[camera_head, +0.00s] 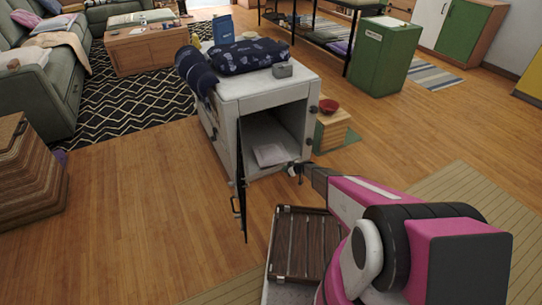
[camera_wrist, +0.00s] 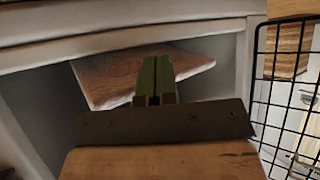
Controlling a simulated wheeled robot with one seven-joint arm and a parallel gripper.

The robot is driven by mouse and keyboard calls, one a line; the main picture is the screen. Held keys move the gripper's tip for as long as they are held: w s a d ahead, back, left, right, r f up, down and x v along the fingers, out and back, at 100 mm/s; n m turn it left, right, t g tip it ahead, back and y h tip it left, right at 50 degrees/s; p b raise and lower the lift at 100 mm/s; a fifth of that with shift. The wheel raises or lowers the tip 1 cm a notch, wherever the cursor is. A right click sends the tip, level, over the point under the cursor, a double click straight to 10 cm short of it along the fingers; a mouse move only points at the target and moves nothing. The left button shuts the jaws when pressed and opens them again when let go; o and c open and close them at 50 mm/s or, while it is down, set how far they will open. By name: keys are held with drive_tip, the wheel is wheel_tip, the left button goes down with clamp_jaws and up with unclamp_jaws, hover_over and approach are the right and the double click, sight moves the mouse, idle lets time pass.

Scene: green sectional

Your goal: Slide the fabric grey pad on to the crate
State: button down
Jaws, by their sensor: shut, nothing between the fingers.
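A white crate-like cabinet (camera_head: 255,103) stands mid-floor with its dark wire door (camera_head: 239,190) swung open. A pale flat piece (camera_head: 268,154) lies on its inside floor; I cannot tell whether it is the fabric grey pad. A small grey block (camera_head: 282,69) sits on the top beside a dark patterned cushion (camera_head: 250,55). My gripper (camera_head: 294,168) is at the lower right of the opening. In the wrist view my gripper's green fingers (camera_wrist: 155,80) are together and empty, in front of a brown flat piece (camera_wrist: 130,78) in the opening. The wire door (camera_wrist: 285,90) is at right.
A small wooden box (camera_head: 332,138) with a red bowl (camera_head: 328,106) stands right of the cabinet. A dark slatted rack (camera_head: 305,240) is near me. A wicker basket (camera_head: 30,185) is at left. Wood floor (camera_head: 150,200) is clear left of the cabinet.

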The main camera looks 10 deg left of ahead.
sight(276, 157)
drive_tip(key=shift+w+a, duration=1.15)
drive_tip(key=shift+w, duration=0.6)
drive_tip(key=shift+w+a, duration=1.2)
drive_tip(key=shift+w, duration=0.5)
drive_tip(key=shift+w+a, duration=1.15)
drive_tip(key=shift+w, duration=0.6)
drive_tip(key=s+d, duration=0.6)
drive_tip(key=s, duration=0.4)
drive_tip(key=shift+d, duration=0.4)
drive_tip(key=shift+r, duration=0.1)
drive_tip(key=s+d+r+m+g+h, duration=0.1)
drive_tip(key=s+d+r, duration=0.3)
drive_tip(key=r, duration=0.5)
drive_tip(key=s+d+r+m+g+h, duration=0.1)
drive_tip(key=s+d+r+m, duration=0.1)
drive_tip(key=s+r, duration=0.5)
drive_tip(key=s+d+r+m+g+h, duration=0.1)
drive_tip(key=s+d+r, duration=0.25)
drive_tip(key=r, duration=0.65)
drive_tip(key=s+d+r+m+g+h, duration=0.1)
drive_tip(key=s+d+r+m+h, duration=0.2)
drive_tip(key=s+d+r, duration=0.4)
drive_tip(key=s+d+r+m+g+h, duration=0.1)
drive_tip(key=s+d+r+m+h, duration=0.3)
drive_tip(key=s+r, duration=1)
drive_tip(key=s+d+m, duration=0.1)
drive_tip(key=d, duration=0.2)
drive_tip(key=shift+s+d+m, duration=0.35)
drive_tip(key=shift+m, duration=0.05)
drive_tip(key=shift+s, duration=0.1)
